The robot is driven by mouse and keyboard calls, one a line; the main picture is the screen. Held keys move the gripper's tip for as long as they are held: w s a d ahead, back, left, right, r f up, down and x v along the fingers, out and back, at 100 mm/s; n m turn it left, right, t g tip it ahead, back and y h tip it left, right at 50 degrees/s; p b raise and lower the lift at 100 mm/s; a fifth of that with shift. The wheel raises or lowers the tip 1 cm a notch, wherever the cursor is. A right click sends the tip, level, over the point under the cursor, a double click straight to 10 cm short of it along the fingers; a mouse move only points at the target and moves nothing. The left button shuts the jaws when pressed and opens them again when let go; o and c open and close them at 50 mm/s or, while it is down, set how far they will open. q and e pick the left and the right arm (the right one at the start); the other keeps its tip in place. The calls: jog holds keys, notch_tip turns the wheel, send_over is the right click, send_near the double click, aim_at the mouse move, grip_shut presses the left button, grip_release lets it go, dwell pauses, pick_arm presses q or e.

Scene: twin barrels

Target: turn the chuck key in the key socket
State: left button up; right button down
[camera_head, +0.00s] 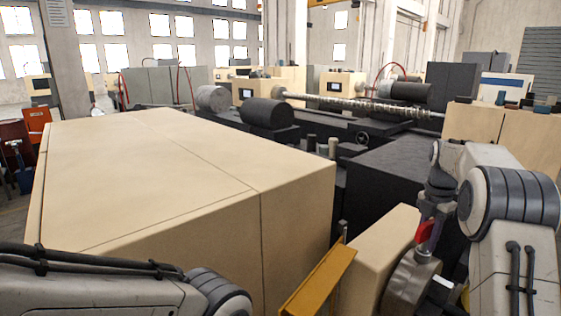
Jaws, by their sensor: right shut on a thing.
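My right arm comes in from the right, and my right gripper (432,212) points down, shut on a small red-topped piece, which looks like the chuck key (424,231). Below it is a grey round metal body, which looks like the chuck (408,283), against a cream housing. The key's lower end meets or sits just above this body. I cannot tell how deep it sits, and the key socket itself is hidden. My left arm shows at the bottom left, but its gripper is out of view.
A large cream machine cabinet (150,170) fills the left and middle. A yellow bar (318,280) stands just left of the chuck. A dark machine bed (395,170) lies behind, with two dark barrels (267,112) and a long threaded shaft (360,105) farther back.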

jog(key=c, duration=0.6)
grip_release()
